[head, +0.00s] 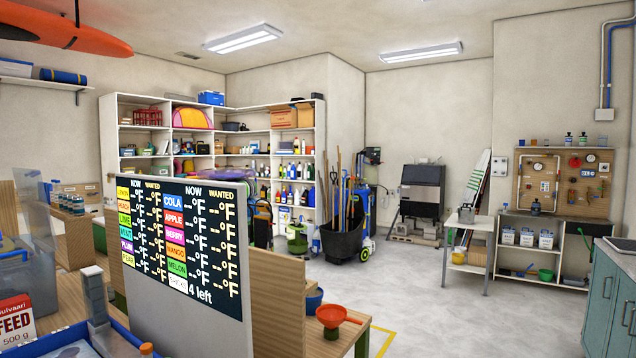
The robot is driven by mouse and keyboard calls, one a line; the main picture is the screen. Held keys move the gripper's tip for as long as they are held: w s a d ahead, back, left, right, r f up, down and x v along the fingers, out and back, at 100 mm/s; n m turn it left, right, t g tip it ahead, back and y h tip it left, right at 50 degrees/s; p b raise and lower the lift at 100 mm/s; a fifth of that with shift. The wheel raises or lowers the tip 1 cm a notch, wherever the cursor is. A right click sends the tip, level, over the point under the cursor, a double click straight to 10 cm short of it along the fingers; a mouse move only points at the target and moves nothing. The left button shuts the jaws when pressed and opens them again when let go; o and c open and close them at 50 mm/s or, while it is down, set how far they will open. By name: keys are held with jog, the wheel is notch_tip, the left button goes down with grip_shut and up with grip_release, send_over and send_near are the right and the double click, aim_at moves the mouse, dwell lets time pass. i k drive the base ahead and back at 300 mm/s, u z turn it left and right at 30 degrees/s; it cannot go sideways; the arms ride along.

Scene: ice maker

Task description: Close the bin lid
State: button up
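A dark machine, which looks like the ice maker (422,190), stands against the far wall, right of the picture's middle. It has a boxy upper part and a dark lower front, with grey blocks around its base. It is small and far off, so I cannot tell which panel is the bin lid or whether it stands open. My gripper is not in view.
A board with temperature readings (185,240) and wooden benches fill the near left. A red funnel (332,316) sits at a bench's end. A black tub of tools (343,240) and a small white table (470,250) flank clear grey floor (430,300).

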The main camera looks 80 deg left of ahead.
aim_at(28, 184)
jog(key=u, duration=1.75)
jog(key=i, duration=6.5)
jog(key=u, duration=3.2)
jog(key=i, duration=1.8)
jog(key=u, duration=0.05)
